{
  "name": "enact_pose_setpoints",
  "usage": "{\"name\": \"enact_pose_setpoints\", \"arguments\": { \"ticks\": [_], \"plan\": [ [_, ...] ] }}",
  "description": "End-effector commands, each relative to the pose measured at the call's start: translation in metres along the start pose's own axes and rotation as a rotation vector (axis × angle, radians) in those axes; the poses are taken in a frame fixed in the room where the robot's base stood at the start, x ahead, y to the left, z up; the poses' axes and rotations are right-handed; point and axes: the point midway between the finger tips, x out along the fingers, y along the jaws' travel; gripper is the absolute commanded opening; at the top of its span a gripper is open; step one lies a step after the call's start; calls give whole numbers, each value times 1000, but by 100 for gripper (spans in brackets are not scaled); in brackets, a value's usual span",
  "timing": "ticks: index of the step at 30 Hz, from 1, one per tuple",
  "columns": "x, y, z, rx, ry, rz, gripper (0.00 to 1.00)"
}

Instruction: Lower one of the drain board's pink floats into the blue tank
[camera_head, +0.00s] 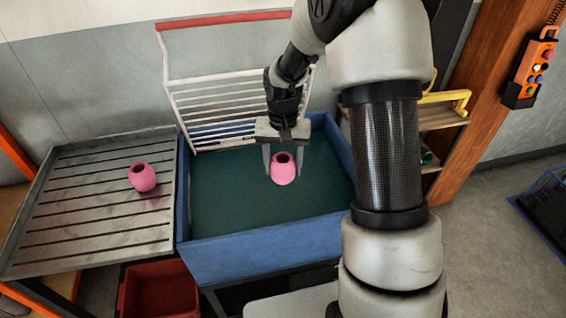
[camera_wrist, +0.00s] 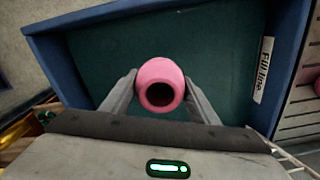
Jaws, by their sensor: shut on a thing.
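My gripper (camera_head: 283,167) is shut on a pink float (camera_head: 283,170), with one finger on each side of it. The float is upright, its dark opening facing up, and it is over or in the blue tank (camera_head: 262,258), right of the tank's middle. I cannot tell whether it touches the dark green surface inside. The wrist view also shows the held float (camera_wrist: 160,85) between the fingers. A second pink float (camera_head: 142,177) sits on the slatted metal drain board (camera_head: 90,243) left of the tank.
A white rack with a red top bar (camera_head: 225,19) stands at the tank's back. A red bin (camera_head: 160,290) is below the drain board. A wooden post with an orange control box (camera_head: 532,66) is at right. A "Fill line" label (camera_wrist: 263,70) is on the tank's inner wall.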

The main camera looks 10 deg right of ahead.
Motion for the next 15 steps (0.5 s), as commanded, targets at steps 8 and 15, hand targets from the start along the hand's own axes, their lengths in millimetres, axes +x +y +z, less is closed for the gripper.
{"name": "enact_pose_setpoints", "arguments": {
  "ticks": [8, 15],
  "plan": [
    [39, 0, 0, 1, -1, 0, 32],
    [68, 0, 1, 1, -2, 0, 32]
  ]
}}
